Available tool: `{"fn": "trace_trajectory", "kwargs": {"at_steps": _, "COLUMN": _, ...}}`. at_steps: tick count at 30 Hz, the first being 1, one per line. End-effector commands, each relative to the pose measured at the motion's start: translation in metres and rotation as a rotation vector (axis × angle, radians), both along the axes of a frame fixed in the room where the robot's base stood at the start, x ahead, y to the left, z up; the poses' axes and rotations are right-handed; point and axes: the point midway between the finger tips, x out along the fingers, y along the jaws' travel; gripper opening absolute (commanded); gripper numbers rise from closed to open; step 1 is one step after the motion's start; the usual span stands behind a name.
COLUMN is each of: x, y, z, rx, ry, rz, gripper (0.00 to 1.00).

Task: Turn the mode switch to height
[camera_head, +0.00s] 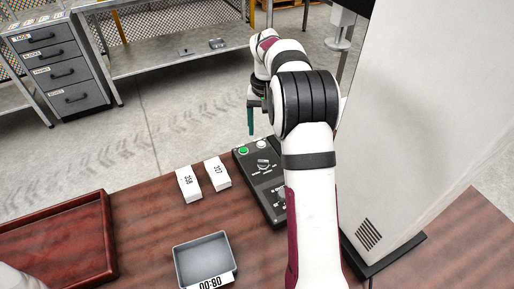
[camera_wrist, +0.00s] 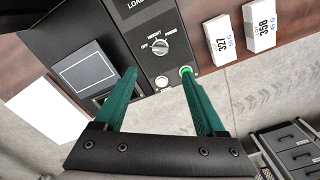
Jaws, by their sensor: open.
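The mode switch (camera_wrist: 161,47) is a small pale round knob on a dark control box. I cannot tell which label the knob points at. The switch also shows in the head view (camera_head: 263,163) on the box (camera_head: 268,193). My gripper (camera_wrist: 158,73) is open and empty, its two green fingers apart above the box. The knob lies beyond the fingertips, apart from them. In the head view my gripper (camera_head: 251,120) is partly hidden by my arm.
A lit green button (camera_wrist: 186,70) and a white button (camera_wrist: 162,81) sit close to the switch. A grey tray (camera_head: 203,258) and a red-brown tray (camera_head: 103,225) are on the table. A pale column (camera_head: 425,110) rises at right.

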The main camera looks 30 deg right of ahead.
Motion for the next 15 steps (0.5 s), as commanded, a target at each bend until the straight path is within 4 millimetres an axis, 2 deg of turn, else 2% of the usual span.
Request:
{"fn": "trace_trajectory", "kwargs": {"at_steps": 3, "x": -0.001, "y": 0.001, "z": -0.037, "rx": 0.001, "ry": 0.005, "rz": 0.002, "gripper": 0.72}}
{"fn": "trace_trajectory", "kwargs": {"at_steps": 9, "x": -0.001, "y": 0.001, "z": -0.094, "rx": 0.001, "ry": 0.004, "rz": 0.002, "gripper": 0.72}}
{"fn": "trace_trajectory", "kwargs": {"at_steps": 15, "x": -0.001, "y": 0.001, "z": -0.122, "rx": 0.001, "ry": 0.002, "rz": 0.001, "gripper": 0.72}}
